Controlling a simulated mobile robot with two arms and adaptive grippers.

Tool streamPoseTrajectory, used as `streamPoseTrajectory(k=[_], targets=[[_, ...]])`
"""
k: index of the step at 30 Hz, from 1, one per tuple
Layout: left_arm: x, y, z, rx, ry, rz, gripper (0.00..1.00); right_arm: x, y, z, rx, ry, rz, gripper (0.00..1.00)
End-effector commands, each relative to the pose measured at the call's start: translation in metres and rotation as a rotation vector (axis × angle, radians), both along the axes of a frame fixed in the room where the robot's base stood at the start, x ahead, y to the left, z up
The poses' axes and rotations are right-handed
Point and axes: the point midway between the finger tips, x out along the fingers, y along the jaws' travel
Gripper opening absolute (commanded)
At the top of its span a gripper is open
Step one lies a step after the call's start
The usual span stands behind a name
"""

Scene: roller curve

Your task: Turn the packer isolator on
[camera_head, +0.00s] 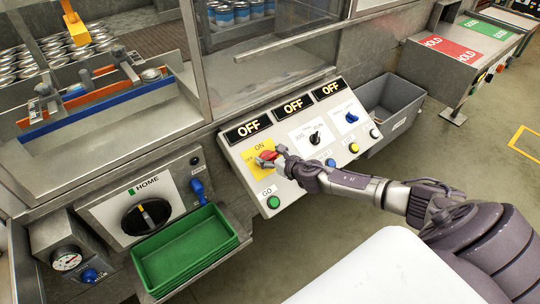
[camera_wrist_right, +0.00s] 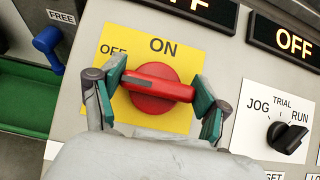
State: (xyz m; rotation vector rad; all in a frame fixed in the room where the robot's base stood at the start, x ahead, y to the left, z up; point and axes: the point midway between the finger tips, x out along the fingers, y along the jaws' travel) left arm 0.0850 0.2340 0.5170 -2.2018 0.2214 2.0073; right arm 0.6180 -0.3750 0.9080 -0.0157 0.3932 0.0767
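The packer isolator is a red rotary knob (camera_wrist_right: 155,88) on a yellow plate (camera_wrist_right: 118,42) marked OFF at left and ON at top. Its bar handle lies roughly level, with its left end toward the OFF side. My right gripper (camera_wrist_right: 160,87) is open around the knob, one green-padded finger at each end of the handle; I cannot tell whether both touch. In the head view the knob (camera_head: 268,155) sits at the left of the sloped panel, partly hidden by my right gripper (camera_head: 274,158). The display above it (camera_head: 248,128) reads OFF. My left gripper is not in view.
A JOG/TRIAL/RUN selector (camera_wrist_right: 287,135) and a blue switch (camera_head: 351,117) are to the right on the panel. A green GO button (camera_head: 273,202) is below the knob. A green tray (camera_head: 190,250), HOME dial (camera_head: 147,215) and blue FREE lever (camera_head: 198,190) are left. A grey bin (camera_head: 408,92) stands right.

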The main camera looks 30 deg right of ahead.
Motion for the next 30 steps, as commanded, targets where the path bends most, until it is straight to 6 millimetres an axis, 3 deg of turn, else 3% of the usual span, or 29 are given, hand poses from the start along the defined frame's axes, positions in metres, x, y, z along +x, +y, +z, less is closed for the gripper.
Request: streamPoseTrajectory(k=[3, 14, 30], targets=[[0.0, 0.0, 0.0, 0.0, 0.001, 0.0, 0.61, 0.0, 0.0, 0.0, 0.0, 0.0, 0.0, 0.4], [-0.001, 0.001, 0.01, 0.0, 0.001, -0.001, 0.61, 0.0, 0.001, 0.002, 0.039, 0.004, -0.063, 0.4], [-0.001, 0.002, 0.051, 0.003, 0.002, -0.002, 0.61, 0.0, 0.001, 0.004, 0.268, 0.022, -0.458, 0.4]])
